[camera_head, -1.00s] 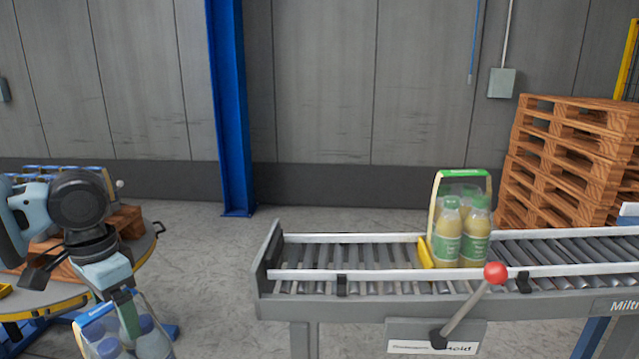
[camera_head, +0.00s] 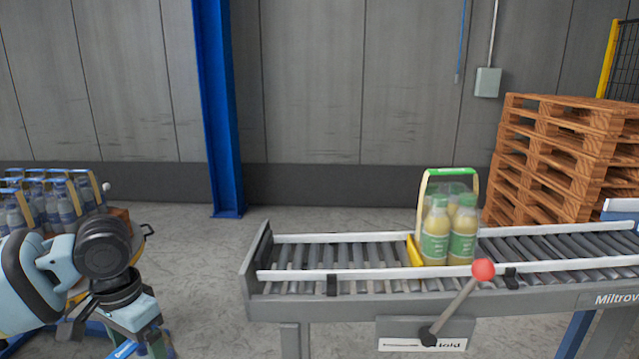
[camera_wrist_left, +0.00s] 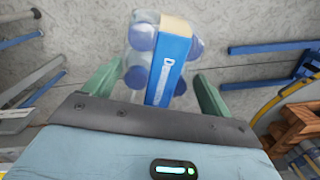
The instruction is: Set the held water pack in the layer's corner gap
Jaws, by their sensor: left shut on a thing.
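The held water pack (camera_wrist_left: 142,40) has blue-capped bottles and a blue label band (camera_wrist_left: 168,68), and it hangs between my left gripper's green fingers (camera_wrist_left: 157,82) in the left wrist view. My left gripper is shut on it. In the head view my left gripper (camera_head: 150,342) is at the bottom edge, and only a bit of the pack's blue band (camera_head: 124,350) shows. The layer of water packs (camera_head: 45,200) stands upright at the far left, behind my left arm. Its corner gap is hidden or cannot be made out. My right gripper is not in view.
A roller conveyor (camera_head: 345,278) on the right carries a juice pack (camera_head: 449,235) against a yellow stop (camera_head: 414,252). A red-knobbed lever (camera_head: 484,269) sticks up in front. A blue post (camera_head: 218,120) and stacked pallets (camera_head: 550,150) stand behind. Floor is clear between layer and conveyor.

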